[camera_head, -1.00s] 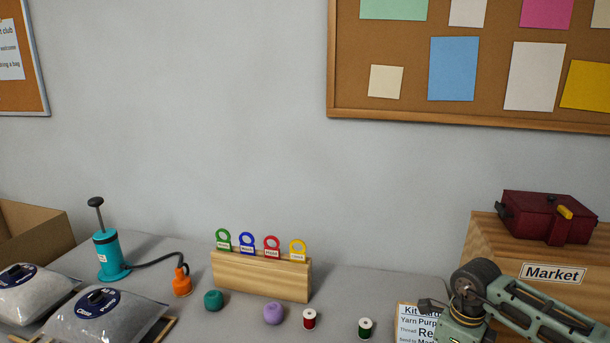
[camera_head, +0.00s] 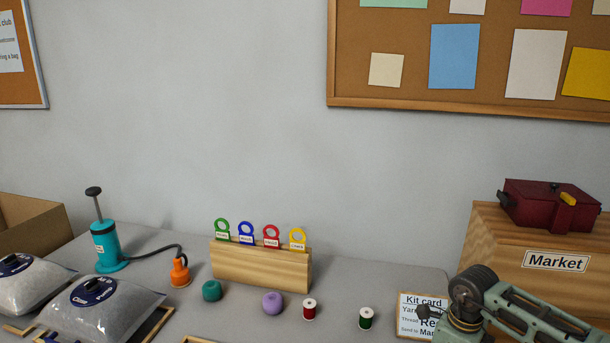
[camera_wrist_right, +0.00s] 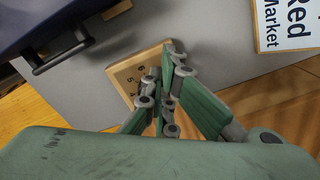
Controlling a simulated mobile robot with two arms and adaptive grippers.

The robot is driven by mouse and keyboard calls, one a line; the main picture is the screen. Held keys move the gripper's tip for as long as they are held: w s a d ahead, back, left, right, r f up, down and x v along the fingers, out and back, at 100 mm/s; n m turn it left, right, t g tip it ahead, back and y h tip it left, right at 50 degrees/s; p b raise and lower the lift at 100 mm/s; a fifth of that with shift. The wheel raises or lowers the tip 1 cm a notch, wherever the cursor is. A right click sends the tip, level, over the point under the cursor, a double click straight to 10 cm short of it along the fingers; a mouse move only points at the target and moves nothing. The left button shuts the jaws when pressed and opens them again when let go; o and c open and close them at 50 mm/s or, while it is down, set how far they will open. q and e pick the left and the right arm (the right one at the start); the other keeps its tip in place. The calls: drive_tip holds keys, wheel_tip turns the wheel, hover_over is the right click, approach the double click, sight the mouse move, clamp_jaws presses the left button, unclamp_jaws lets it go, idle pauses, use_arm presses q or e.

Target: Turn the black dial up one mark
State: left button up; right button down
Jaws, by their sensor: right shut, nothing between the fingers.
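A small wooden plate with printed numbers (camera_wrist_right: 124,74) lies below my right gripper (camera_wrist_right: 170,58) in the right wrist view. The right gripper is shut and empty, its fingers pointing at this plate and covering much of it. I cannot make out the black dial itself; the fingers may hide it. In the head view my right arm comes in at the lower right, and its gripper is below the picture edge. My left gripper is in neither view.
A kit card (camera_head: 412,302) stands beside my right arm, before the Market crate (camera_head: 485,243) with a dark red box (camera_head: 548,205). A dark case with a black handle (camera_wrist_right: 62,55) is near the fingers. Spools, yarn balls and a tag rack (camera_head: 260,266) stand further left.

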drive_tip(key=shift+s+a+f, duration=0.15)
drive_tip(key=shift+s+f, duration=0.25)
drive_tip(key=shift+f, duration=0.05)
drive_tip(key=shift+s, duration=0.15)
drive_tip(key=shift+s+a, duration=0.35)
drive_tip(key=shift+s, duration=0.15)
drive_tip(key=shift+a+f, duration=0.1)
drive_tip(key=shift+a, duration=0.05)
idle(0.5)
drive_tip(key=shift+w+a, duration=0.1)
drive_tip(key=shift+a, duration=0.1)
drive_tip(key=shift+w+a+r+p, duration=0.15)
drive_tip(key=shift+r+p, duration=0.15)
drive_tip(key=shift+r, duration=0.45)
drive_tip(key=r+p, duration=0.2)
drive_tip(key=r, duration=0.3)
drive_tip(key=shift+w+d+p, duration=0.25)
drive_tip(key=shift+p, duration=0.15)
